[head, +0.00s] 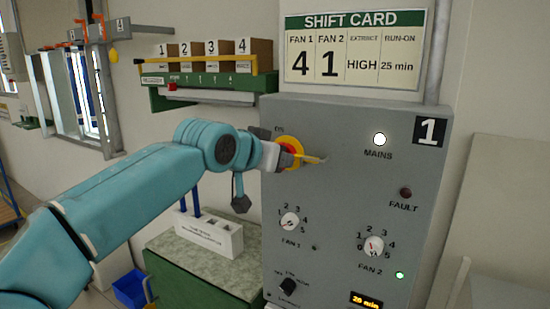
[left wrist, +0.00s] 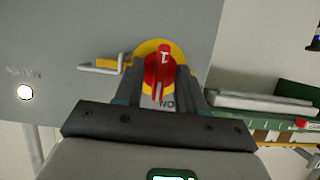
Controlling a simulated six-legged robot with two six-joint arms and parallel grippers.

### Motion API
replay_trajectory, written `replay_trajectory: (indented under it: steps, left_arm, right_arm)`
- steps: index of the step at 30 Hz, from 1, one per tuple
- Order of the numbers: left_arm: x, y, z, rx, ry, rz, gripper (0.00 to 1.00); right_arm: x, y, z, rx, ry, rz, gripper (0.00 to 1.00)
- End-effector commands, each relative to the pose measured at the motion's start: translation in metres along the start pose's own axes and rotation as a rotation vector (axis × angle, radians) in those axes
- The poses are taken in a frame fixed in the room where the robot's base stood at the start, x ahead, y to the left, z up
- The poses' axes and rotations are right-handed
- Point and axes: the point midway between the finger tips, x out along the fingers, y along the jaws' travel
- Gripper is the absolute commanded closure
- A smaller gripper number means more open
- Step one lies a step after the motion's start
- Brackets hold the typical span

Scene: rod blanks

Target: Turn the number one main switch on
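The grey panel (head: 345,200) marked with a 1 (head: 429,131) carries the main switch (head: 289,152), a red handle on a yellow disc. In the left wrist view the red handle (left wrist: 158,70) lies along the line of my fingers, with a white mark on it. The ON label (left wrist: 167,105) is beside it, partly covered. In the head view, my gripper hides part of the switch. The MAINS lamp (head: 380,139) is lit white. My right gripper is not in view.
A yellow hasp piece (head: 313,159) sticks out beside the switch. Below are the FAN 1 dial (head: 289,222), the FAN 2 dial (head: 374,246), a black selector (head: 287,286) and a lit display (head: 366,299). A green shelf (head: 205,95) with numbered boxes is left of the panel.

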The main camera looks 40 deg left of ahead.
Motion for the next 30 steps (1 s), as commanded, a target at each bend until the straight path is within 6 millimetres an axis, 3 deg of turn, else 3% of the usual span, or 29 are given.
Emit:
replay_trajectory:
  steps: [5, 8, 21, 25, 30]
  left_arm:
    - [-0.006, 0.0, -0.001, -0.001, 0.004, 0.0, 0.61]
    - [-0.02, 0.0, -0.001, -0.002, 0.008, 0.001, 0.61]
    - [-0.131, 0.001, -0.001, 0.0, 0.006, 0.005, 0.61]
    - [-0.151, 0.001, -0.001, 0.001, 0.003, 0.004, 0.61]
    - [-0.163, 0.0, 0.0, -0.001, 0.001, 0.002, 0.61]
  right_arm:
    - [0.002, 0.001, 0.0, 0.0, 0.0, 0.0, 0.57]
    - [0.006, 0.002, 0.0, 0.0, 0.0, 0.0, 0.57]
    - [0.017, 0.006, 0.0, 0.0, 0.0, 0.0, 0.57]
    - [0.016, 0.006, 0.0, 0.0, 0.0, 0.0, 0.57]
    - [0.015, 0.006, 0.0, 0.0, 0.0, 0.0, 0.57]
